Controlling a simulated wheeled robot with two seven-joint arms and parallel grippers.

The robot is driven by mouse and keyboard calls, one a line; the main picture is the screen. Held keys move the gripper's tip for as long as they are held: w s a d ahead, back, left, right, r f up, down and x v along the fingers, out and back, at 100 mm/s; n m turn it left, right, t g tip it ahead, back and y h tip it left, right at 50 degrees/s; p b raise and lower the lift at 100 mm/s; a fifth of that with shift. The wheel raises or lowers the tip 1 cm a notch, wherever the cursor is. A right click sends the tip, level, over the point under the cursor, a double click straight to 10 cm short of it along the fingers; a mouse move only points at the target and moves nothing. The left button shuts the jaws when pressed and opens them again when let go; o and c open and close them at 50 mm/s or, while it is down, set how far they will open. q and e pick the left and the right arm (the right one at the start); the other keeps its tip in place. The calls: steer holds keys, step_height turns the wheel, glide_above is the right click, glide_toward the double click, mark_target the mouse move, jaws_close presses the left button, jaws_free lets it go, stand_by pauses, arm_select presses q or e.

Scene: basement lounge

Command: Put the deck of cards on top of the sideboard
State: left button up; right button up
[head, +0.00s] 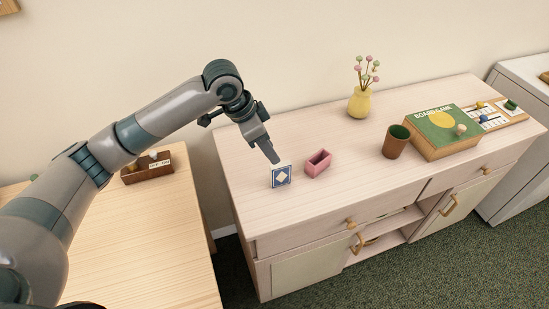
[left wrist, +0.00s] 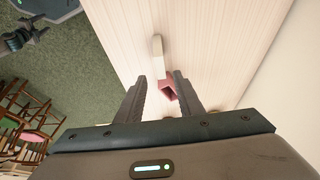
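The deck of cards (head: 281,176), blue with a white diamond, stands on the near left part of the sideboard (head: 330,215) top. In the left wrist view it appears to be the pale narrow block (left wrist: 158,46) just past the fingertips. My left gripper (head: 275,160) is right above and behind the deck, pointing down. In the left wrist view its two fingers (left wrist: 159,76) are apart with nothing clearly held between them. Dark jointed parts of mine show at the upper left of that view; I cannot make out the right gripper's fingers.
A pink open box (head: 318,163) stands close right of the deck. Farther right are a yellow vase (head: 360,102), a brown-green cup (head: 396,141) and a board game box (head: 437,135). A wooden table (head: 150,235) with a brown tray (head: 148,173) is at left.

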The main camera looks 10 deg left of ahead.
arm_select(q)
steer(key=shift+b+v, duration=0.3)
steer(key=shift+v, duration=2.25)
